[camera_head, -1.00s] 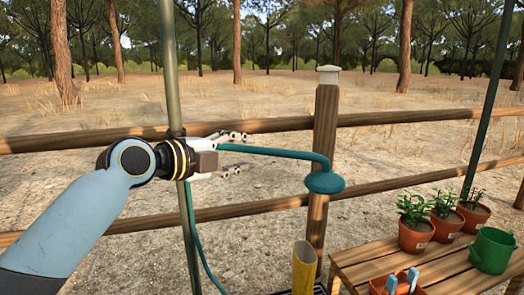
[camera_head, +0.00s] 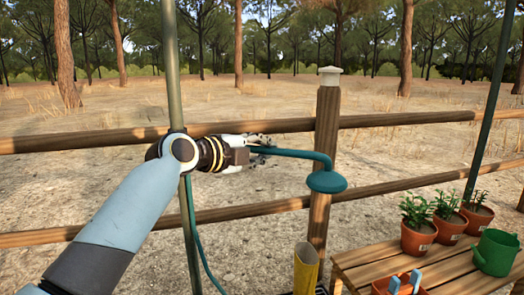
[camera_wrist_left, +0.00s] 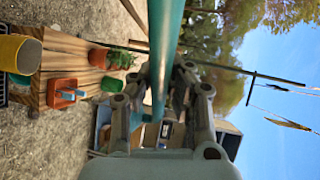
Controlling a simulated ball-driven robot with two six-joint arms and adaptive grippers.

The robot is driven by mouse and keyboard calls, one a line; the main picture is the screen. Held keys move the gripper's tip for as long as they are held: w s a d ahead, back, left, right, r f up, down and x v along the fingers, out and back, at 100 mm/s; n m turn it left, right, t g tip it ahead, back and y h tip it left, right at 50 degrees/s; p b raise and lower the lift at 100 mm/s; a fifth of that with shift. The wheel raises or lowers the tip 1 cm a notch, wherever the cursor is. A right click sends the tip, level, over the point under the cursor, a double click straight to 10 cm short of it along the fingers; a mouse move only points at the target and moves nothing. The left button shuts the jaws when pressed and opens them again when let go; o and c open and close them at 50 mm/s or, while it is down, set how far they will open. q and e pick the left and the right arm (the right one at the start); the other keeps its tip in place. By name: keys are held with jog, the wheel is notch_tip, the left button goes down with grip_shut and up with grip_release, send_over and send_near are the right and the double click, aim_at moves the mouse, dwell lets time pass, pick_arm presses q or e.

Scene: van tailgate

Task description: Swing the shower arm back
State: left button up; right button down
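The teal shower arm (camera_head: 295,153) runs roughly level from the green pole to the right, then bends down to a round teal shower head (camera_head: 326,182) in front of the wooden post. My left gripper (camera_head: 265,149) is at the shower arm, right of the pole. In the left wrist view the shower arm (camera_wrist_left: 165,45) passes between the fingers of my left gripper (camera_wrist_left: 162,88). The fingers stand apart on either side of it; contact is hard to make out. My right gripper is out of view.
The green pole (camera_head: 173,75) stands behind my left arm, and a teal hose (camera_head: 198,240) hangs beside it. A wooden rail fence and post (camera_head: 323,120) stand behind. A slatted table (camera_head: 365,258) with potted plants and a green watering can (camera_head: 494,252) is at lower right.

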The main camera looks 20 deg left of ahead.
pick_arm(q)
jog(key=shift+f, duration=0.1)
grip_shut()
